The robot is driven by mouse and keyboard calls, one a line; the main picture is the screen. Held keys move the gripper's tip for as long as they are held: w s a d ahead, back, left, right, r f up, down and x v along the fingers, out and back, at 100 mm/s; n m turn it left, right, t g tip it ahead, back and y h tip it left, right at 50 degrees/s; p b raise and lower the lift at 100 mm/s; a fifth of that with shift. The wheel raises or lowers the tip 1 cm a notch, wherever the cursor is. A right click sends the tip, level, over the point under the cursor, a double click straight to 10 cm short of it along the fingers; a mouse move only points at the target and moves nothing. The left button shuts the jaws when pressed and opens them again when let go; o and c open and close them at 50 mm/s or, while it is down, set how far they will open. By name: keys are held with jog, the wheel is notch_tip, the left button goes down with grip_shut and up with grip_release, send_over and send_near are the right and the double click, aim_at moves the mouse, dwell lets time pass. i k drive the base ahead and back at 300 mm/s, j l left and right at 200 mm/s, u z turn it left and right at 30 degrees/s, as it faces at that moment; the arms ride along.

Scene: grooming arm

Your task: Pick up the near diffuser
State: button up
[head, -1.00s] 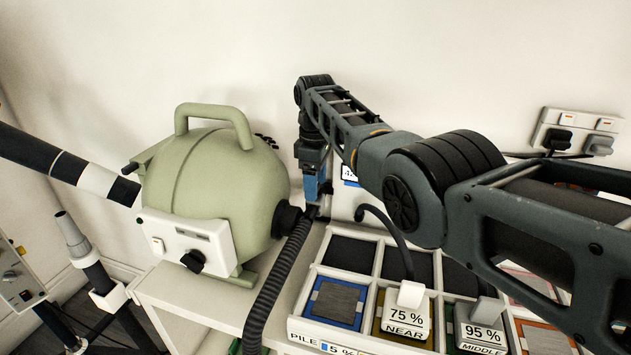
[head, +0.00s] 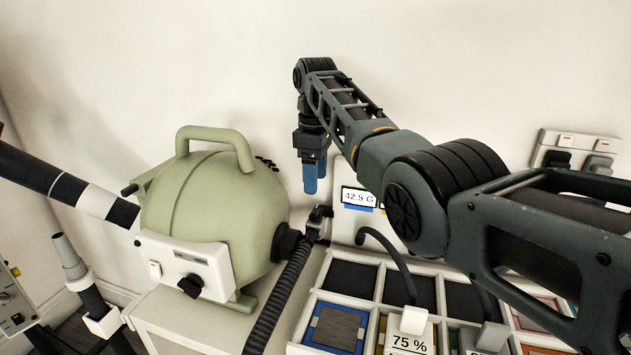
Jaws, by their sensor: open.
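A small piece with a white top block (head: 413,319) and a label reading 75 % stands at the front of the sectioned tray (head: 377,312). The lower line of its label is cut off by the picture's bottom edge. A similar piece with a grey top (head: 489,337) stands to its right, also cut off. My gripper (head: 314,184) hangs with blue fingers pointing down, near the back wall. It is up and left of the tray, well apart from both pieces, and nothing shows between its fingers. The fingers overlap in this view, so their gap is hard to see.
A green rounded machine (head: 210,200) with a black hose (head: 284,290) stands left of the tray. A white display (head: 359,197) reading 42.5 G stands behind the tray. Sockets with plugs (head: 575,152) are on the right wall. My arm crosses above the tray's right side.

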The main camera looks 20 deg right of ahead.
aim_at(410, 333)
jog(key=k+j, duration=0.8)
jog(key=j, duration=0.1)
